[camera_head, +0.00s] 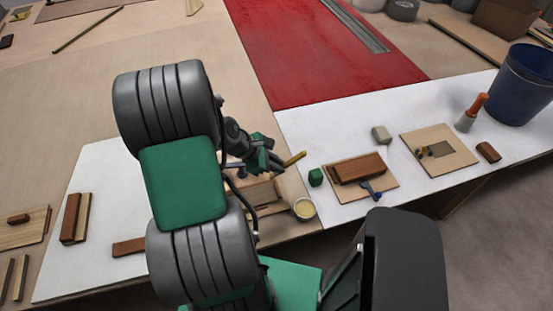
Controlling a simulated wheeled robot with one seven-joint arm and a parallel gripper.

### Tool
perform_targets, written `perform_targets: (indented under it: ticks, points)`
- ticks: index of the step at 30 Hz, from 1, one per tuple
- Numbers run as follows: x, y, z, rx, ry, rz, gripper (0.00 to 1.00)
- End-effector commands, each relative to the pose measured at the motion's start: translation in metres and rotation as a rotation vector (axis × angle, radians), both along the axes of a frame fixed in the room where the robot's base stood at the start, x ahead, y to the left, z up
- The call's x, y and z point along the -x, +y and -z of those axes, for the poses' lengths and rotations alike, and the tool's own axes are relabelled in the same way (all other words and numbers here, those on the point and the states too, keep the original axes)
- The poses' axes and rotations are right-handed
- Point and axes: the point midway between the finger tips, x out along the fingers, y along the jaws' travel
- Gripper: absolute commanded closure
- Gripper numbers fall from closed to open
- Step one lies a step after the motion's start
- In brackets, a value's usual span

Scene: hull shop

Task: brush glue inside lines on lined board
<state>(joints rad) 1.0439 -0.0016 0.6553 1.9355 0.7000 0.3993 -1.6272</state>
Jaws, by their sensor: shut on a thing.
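My gripper (270,160) is at the middle of the view, over the bench, past the dark arm links. The bristle end is hidden. A small round pot with pale yellow contents (304,209), perhaps the glue, stands below and right of the gripper. A light wooden piece (262,190) lies under the gripper, partly hidden by my arm. A board (461,157) with a darker rectangle lies at the right. I cannot make out lines on either.
Brown wood blocks (71,217) lie left.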

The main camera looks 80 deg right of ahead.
Motion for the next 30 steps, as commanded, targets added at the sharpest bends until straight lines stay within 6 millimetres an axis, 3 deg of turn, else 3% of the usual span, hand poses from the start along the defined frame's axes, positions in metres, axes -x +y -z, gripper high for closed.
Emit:
perform_targets:
  ticks: [17, 30]
  points:
    - [0.0, 0.0, 0.058, 0.002, -0.001, -0.002, 1.0]
    - [0.0, 0.0, 0.06, 0.001, -0.001, -0.001, 1.0]
